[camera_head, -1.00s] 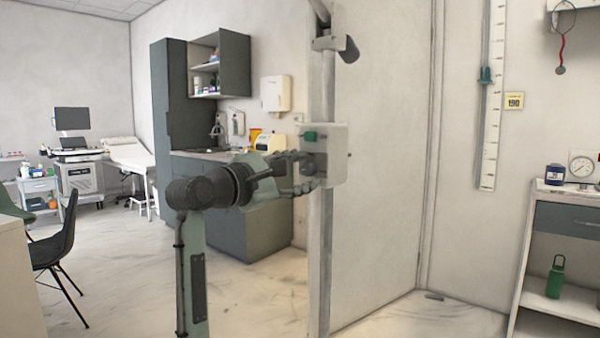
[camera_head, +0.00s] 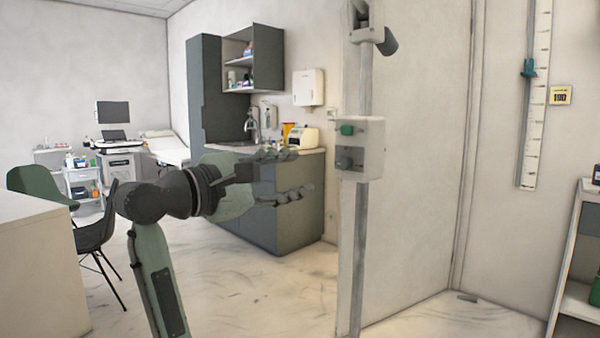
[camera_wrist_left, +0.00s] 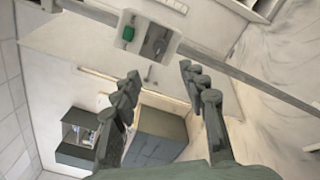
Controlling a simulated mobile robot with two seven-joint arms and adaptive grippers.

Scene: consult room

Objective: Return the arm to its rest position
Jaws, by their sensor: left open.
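My left gripper (camera_head: 300,173) is open and empty in the head view, at the end of my left arm that rises from the bottom left. Its fingers point right, toward a white box (camera_head: 362,148) with a green button and a grey knob on a grey pole, with a clear gap between them. In the left wrist view, the two fingers (camera_wrist_left: 160,95) are spread with nothing between them, and the white box (camera_wrist_left: 146,42) shows beyond their tips. My right gripper is not in view.
The pole (camera_head: 361,230) stands right of my arm. Behind are a dark cabinet with a counter (camera_head: 290,210) and a door (camera_head: 415,150). A desk (camera_head: 40,260) and black chair (camera_head: 98,240) stand at left. Floor between the desk and pole is clear.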

